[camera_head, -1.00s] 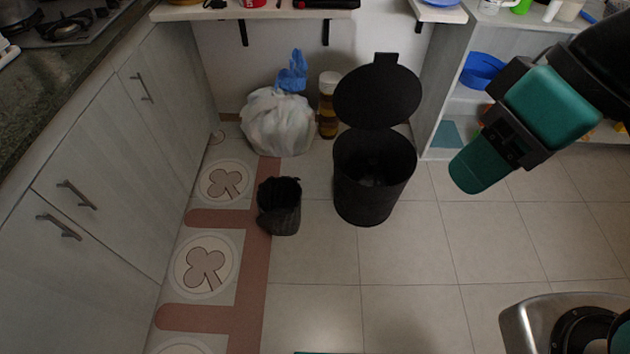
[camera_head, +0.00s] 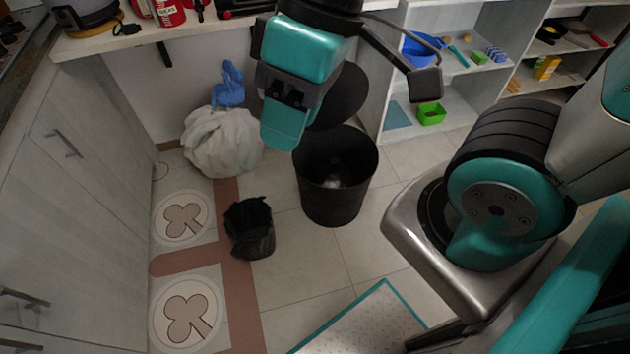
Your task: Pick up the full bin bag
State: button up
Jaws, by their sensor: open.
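The full bin bag (camera_head: 222,140) is a bulging white bag with a blue knotted top (camera_head: 229,85). It stands on the floor against the back wall, left of centre. My gripper (camera_head: 286,112) is teal and black and hangs to the right of the bag, nearer the camera and not holding it. It appears open and empty, though its jaws are seen from behind and the gap is hard to make out. It hides part of the wall and the bin's lid beside the bag.
A large black bin (camera_head: 335,190) stands right of the bag, its lid (camera_head: 345,97) raised. A small black bin (camera_head: 251,230) is in front of the bag. Cabinets (camera_head: 95,190) line the left; a shelf (camera_head: 150,38) overhangs the bag. Open shelving (camera_head: 450,95) stands at right.

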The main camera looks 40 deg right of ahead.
aim_at(335, 175)
jog(key=z, duration=0.4)
jog(key=i, duration=0.9)
jog(key=z, duration=0.65)
